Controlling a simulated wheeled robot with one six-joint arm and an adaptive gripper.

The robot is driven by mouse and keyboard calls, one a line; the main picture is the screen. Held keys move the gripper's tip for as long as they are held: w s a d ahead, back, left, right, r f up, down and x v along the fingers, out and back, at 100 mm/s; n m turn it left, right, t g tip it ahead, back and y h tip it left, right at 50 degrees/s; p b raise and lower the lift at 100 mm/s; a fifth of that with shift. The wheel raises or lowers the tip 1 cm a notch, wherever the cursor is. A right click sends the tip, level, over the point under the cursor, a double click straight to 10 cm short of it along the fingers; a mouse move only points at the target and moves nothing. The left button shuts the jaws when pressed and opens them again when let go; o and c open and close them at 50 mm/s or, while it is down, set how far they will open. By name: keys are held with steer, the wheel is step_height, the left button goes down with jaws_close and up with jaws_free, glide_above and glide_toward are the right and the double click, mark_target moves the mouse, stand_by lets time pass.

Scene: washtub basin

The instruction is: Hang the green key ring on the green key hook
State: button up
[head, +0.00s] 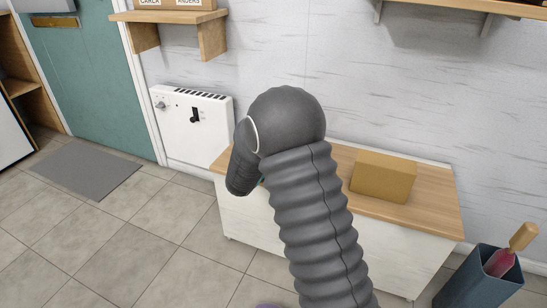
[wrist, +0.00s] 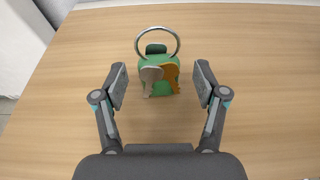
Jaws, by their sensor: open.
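The green key ring (wrist: 147,60) is in the wrist view on a wooden top, with a green body, a silver loop at its far side, and a silver and an orange-brown key at its near side. My gripper (wrist: 161,84) is open, one finger on each side of the key ring, with a visible gap on both sides. In the head view my arm hides the gripper and the key ring. I cannot make out a green key hook in either view.
A low white cabinet with a wooden top (head: 433,207) stands against the wall and carries a tan box (head: 384,177). A blue bin (head: 480,278) stands at the right. A white wall heater (head: 185,125), a wall shelf (head: 170,16) and a teal door (head: 93,75) are at the left.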

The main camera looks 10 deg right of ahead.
steer(key=shift+w+d+f, duration=0.15)
steer(key=shift+w+d, duration=0.2)
steer(key=shift+w, duration=0.2)
steer(key=c, duration=1.3)
step_height(320, 180, up, 5)
steer(key=shift+f, duration=0.15)
steer(key=s+d+r, duration=0.2)
steer(key=s, duration=0.1)
steer(key=s+d+r, duration=0.2)
steer(key=s+d, duration=0.1)
steer(key=s+d+r, duration=0.2)
steer(key=s, duration=0.1)
steer(key=shift+d+r, duration=0.15)
steer(key=shift+d, duration=0.1)
